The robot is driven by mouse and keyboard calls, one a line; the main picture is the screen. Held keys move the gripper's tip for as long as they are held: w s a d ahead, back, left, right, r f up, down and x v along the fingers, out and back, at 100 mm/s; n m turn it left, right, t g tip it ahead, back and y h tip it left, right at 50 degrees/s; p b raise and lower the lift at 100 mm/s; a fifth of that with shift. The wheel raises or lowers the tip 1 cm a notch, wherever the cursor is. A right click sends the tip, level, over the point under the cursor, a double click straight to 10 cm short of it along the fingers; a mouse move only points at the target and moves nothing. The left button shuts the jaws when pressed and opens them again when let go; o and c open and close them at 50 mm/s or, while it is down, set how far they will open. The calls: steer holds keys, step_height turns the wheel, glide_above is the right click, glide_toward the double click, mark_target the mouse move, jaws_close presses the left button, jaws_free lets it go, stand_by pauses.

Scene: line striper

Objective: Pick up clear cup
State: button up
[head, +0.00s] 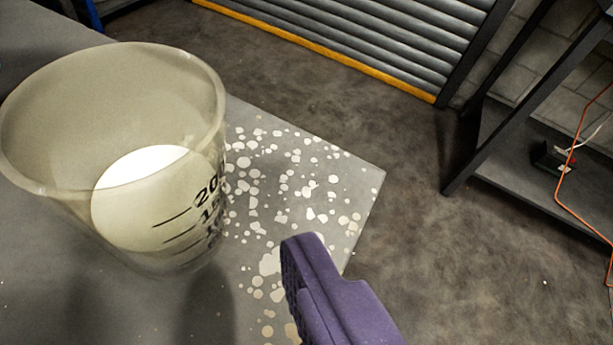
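The clear cup (110,110) is a large translucent tumbler with dark measuring marks on its right side. It stands upright at the left of the view, over the grey tabletop (60,310). A white surface shows inside its lower part. One purple finger of my gripper (318,285) shows at the bottom centre, right of the cup and apart from it in the picture. Its ridged inner face points left, with nothing against it. The other finger is not visible.
Pale paint spots cover the table's right part, up to its corner edge. Beyond is bare dark floor (400,250). A roller shutter (370,40) with a yellow bottom edge stands behind. A dark shelf rack (520,150) with an orange cable (567,165) is at the right.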

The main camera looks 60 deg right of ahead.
mark_target(143, 243)
steer(key=b+x, duration=0.2)
steer(key=x, duration=0.5)
steer(key=shift+d+f+b, duration=0.1)
steer(key=shift+f+b, duration=0.1)
steer(key=shift+b, duration=0.15)
steer(key=shift+w+d, duration=0.15)
steer(key=shift+w, duration=0.1)
steer(key=c, duration=1.2)
